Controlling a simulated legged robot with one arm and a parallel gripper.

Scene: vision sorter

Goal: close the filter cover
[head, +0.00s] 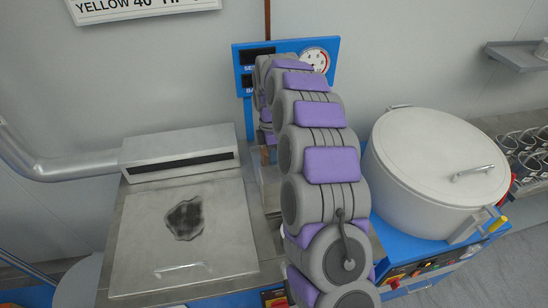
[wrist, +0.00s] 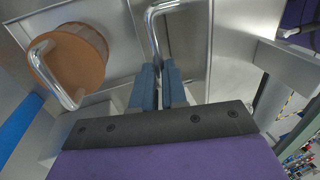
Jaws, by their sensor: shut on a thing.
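In the wrist view my gripper (wrist: 158,72) has its two blue fingers close together on a bent metal bar handle (wrist: 153,30). The handle stands on a grey metal panel (wrist: 235,30), which looks like the filter cover. A brown round filter (wrist: 78,55) with its own bent metal handle (wrist: 50,82) lies to the left of my fingers, apart from them. How far the cover stands open cannot be told. In the head view my arm hides the gripper, and the cover and filter are mostly hidden behind it.
In the head view a steel unit with a flat lid (head: 135,250) stands left of my arm. A large round lidded drum (head: 420,150) stands close on the right. A blue gauge panel (head: 318,52) is behind. A rack (head: 525,150) is at far right.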

